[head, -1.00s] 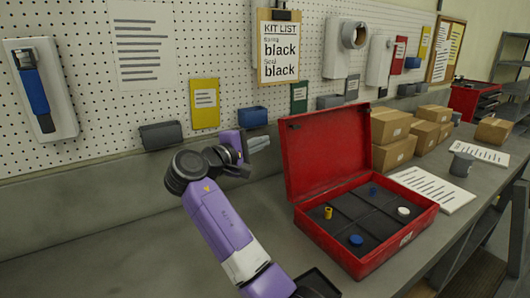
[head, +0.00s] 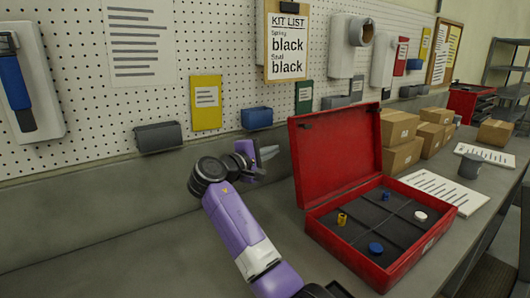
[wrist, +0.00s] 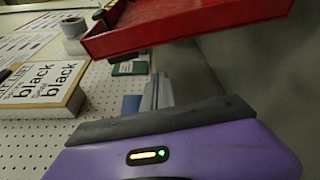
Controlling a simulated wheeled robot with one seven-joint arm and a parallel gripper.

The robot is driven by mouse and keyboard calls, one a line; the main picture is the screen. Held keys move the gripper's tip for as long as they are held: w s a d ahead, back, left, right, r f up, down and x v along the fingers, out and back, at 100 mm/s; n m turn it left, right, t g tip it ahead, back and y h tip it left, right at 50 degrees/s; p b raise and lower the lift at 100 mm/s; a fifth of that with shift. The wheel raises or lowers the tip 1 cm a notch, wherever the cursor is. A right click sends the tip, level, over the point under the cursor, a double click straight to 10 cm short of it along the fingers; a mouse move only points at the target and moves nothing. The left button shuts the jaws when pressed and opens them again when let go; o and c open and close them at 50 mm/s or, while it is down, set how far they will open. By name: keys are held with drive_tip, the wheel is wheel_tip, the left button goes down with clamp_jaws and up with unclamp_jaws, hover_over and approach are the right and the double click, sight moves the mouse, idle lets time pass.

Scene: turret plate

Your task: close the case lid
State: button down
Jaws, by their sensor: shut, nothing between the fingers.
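The red case (head: 385,235) stands on the bench with its lid (head: 335,155) raised and leaning back, so it is open. Its divided tray holds a yellow piece (head: 342,219), a blue piece (head: 375,248), a white piece (head: 420,215) and a small blue piece (head: 386,195). My gripper (head: 268,153) is shut and empty, left of the raised lid and apart from it. In the wrist view my shut gripper (wrist: 157,92) shows below the red lid (wrist: 180,22).
A kit list clipboard (head: 287,45) hangs on the pegboard behind. A blue bin (head: 257,118) and grey bin (head: 158,137) are mounted low on it. Cardboard boxes (head: 400,140) and a paper sheet (head: 445,191) lie behind and right of the case. Bench left of my arm is clear.

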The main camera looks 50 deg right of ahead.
drive_tip(key=shift+s+d+r+p, duration=0.1)
drive_tip(key=shift+s+d+p, duration=0.15)
drive_tip(key=shift+s, duration=0.35)
drive_tip(key=shift+s+d+r+p, duration=0.2)
drive_tip(key=shift+s+p, duration=0.1)
drive_tip(key=shift+s, duration=0.3)
drive_tip(key=shift+s+d+r+p, duration=0.1)
drive_tip(key=shift+s+d+p, duration=0.15)
drive_tip(key=shift+s, duration=0.35)
